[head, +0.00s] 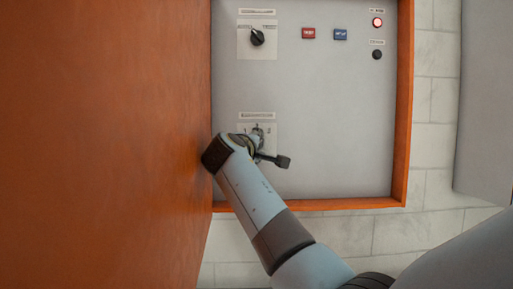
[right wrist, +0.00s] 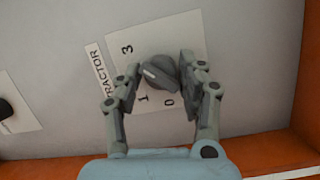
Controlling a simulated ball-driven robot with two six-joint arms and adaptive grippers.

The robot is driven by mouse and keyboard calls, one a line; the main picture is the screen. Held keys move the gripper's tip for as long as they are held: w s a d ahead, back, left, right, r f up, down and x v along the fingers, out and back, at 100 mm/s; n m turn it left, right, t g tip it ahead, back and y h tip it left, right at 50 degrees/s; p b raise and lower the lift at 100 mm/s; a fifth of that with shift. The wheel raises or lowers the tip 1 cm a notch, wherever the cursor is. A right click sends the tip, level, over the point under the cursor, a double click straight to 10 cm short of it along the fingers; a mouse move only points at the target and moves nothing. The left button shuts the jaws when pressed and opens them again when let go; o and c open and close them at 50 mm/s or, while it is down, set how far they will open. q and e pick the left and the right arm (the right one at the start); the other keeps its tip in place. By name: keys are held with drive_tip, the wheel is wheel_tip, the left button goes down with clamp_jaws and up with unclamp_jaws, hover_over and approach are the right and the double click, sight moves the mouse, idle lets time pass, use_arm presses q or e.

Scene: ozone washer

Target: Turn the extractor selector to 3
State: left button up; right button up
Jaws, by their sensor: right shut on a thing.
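The extractor selector (right wrist: 160,76) is a dark grey knob on a white plate marked 0, 1 and 3, beside a strip on which "RACTOR" can be read. The light mark on the knob points to the left in the right wrist view, between the 3 and the 1. A finger covers part of the plate there. My right gripper (right wrist: 162,69) is shut on the knob, one finger on each side. In the head view, the right gripper (head: 257,136) is at the lower plate (head: 270,152) and mostly hides the knob. My left gripper is not in view.
A second black selector (head: 257,37) is at the top left of the grey panel (head: 335,120). Red (head: 308,33) and blue (head: 340,34) buttons, a lit red lamp (head: 377,22) and a black button (head: 377,55) are to its right. An orange door (head: 105,140) stands close to my right arm.

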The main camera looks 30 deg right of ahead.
drive_tip(key=shift+f, duration=0.3)
drive_tip(key=o, duration=1)
drive_tip(key=shift+r, duration=0.15)
drive_tip(key=shift+r, duration=0.1)
